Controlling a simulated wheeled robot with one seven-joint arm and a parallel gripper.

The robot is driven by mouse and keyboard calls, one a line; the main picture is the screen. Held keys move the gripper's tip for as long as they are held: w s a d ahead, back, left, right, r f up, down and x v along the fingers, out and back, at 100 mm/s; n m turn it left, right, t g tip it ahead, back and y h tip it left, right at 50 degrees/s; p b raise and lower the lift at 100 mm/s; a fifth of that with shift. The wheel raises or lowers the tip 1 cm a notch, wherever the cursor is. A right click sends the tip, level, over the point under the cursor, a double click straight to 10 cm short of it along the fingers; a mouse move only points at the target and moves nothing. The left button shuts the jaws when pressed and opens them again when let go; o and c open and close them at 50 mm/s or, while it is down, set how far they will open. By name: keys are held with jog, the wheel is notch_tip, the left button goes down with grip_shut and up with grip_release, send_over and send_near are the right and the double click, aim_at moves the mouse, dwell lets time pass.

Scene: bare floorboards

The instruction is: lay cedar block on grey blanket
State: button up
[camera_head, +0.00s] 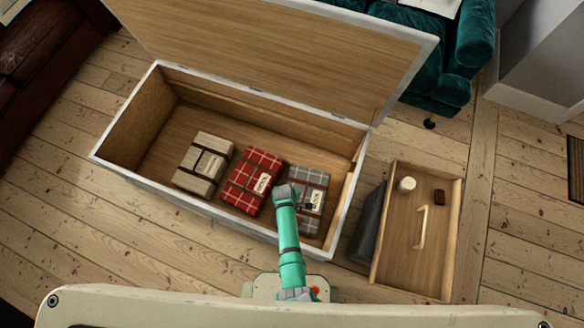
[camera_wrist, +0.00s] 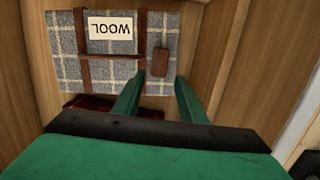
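The grey plaid blanket (camera_head: 316,178) lies folded at the right end of the open chest. In the wrist view the grey blanket (camera_wrist: 112,42) shows brown straps and a "WOOL" label. A small brown block (camera_wrist: 160,62), which looks like the cedar block, lies on the blanket near its right edge. My gripper (camera_wrist: 161,80) is open around the block, with a gap visible between each finger and its sides. In the head view my arm hides part of the blanket, and the fingers are hard to make out there.
A red plaid blanket (camera_head: 252,178) and a beige blanket (camera_head: 204,163) lie left in the chest (camera_head: 130,130). Its lid (camera_head: 270,50) stands open behind.

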jog(key=s+d+r+m+t+y, duration=0.1)
jog(key=s+d+r+m+t, duration=0.25)
jog(key=r, duration=0.25)
jog(key=s+d+r+m+t, duration=0.2)
jog(key=s+d+r+t, duration=0.15)
jog(key=r, duration=0.25)
jog(key=s+a+r+m+t, duration=0.2)
jog(key=r+m+t, duration=0.1)
jog(key=r, duration=0.9)
jog(key=s+a+r+m+t, duration=0.1)
jog(key=s+r+m+t, duration=0.2)
jog(key=r, duration=1)
jog(key=s+a+r+m+t, duration=0.2)
jog(key=s+r+m, duration=0.1)
jog(key=r, duration=0.9)
jog(key=shift+a+r+t, duration=0.3)
jog(key=shift+r+t, duration=0.05)
jog(key=shift+t, duration=0.05)
jog(key=shift+s, duration=0.15)
